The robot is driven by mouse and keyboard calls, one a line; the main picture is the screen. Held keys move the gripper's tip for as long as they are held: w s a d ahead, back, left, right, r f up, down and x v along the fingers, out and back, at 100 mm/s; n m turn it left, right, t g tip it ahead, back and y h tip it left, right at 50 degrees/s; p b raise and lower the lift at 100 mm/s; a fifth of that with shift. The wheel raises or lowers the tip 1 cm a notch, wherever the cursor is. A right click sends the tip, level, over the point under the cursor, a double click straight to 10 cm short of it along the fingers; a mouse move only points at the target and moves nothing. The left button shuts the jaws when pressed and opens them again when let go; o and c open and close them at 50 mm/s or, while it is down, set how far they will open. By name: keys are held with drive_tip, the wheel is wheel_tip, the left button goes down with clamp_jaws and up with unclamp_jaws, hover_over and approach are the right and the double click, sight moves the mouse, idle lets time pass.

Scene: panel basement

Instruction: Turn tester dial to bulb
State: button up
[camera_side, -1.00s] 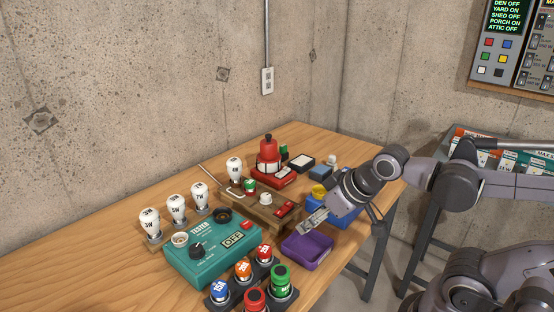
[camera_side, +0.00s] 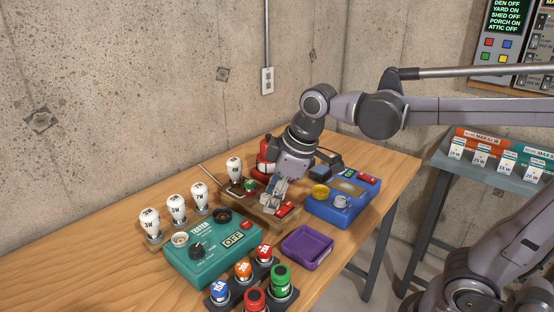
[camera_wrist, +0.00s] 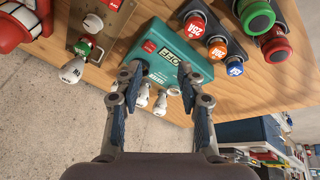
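The teal tester (camera_side: 180,265) sits on the table in the side view, with a black dial (camera_side: 197,251) on its top and a label panel (camera_side: 235,238) reading OFF. In the wrist view the tester (camera_wrist: 153,38) lies ahead of the fingers, upside down; the dial is not clearly visible there. My gripper (camera_side: 272,196) is above the wooden block, right of and behind the tester, pointing down. In the wrist view my gripper (camera_wrist: 161,72) is open and empty.
White bulbs (camera_side: 177,207) stand in a row behind the tester. Several coloured fuses (camera_side: 243,268) stand in front. A purple tray (camera_side: 307,248) and blue box (camera_side: 350,212) are to the right. A wooden block (camera_side: 265,222) with small parts and a red lamp (camera_side: 264,155) are near my arm.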

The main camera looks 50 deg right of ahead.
drive_tip(key=w+a+r+n+g, duration=0.2)
drive_tip(key=w+a+n, duration=0.4)
drive_tip(key=a+n, duration=0.1)
drive_tip(key=n+g, duration=0.2)
drive_tip(key=n, duration=0.4)
approach(196, 247)
drive_tip(key=shift+h, duration=0.3)
drive_tip(key=f, duration=0.8)
drive_tip(key=shift+w+a+f, duration=0.15)
drive_tip(key=shift+a+f, duration=0.1)
drive_tip(key=shift+a, duration=0.05)
clamp_jaws()
